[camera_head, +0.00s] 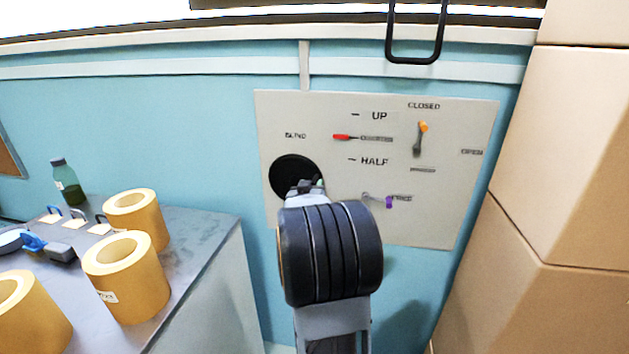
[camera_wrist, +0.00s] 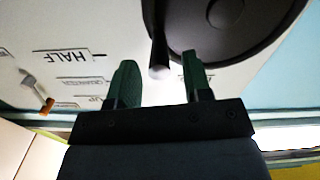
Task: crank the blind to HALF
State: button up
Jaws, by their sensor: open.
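A pale panel (camera_head: 330,225) on the blue wall carries a round black crank disc (camera_head: 284,172) under the label BLIND. The disc also shows in the wrist view (camera_wrist: 260,25), where a dark handle (camera_wrist: 159,35) with a pale end stands out beside its hub. My gripper (camera_wrist: 160,62) is open, with its green fingers on either side of the handle's end; contact cannot be told. In the head view my gripper (camera_head: 305,187) is at the disc's lower right, partly hidden by my wrist. The HALF mark (camera_head: 374,161) lies right of the disc.
A black loop (camera_head: 415,60) hangs above. Tan boxes (camera_head: 585,130) stand at right. A grey bench (camera_head: 205,235) at left holds kraft rolls (camera_head: 125,285) and a bottle (camera_head: 66,180).

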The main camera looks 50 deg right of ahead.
aim_at(314, 179)
jog(key=shift+x, duration=1.55)
grip_shut()
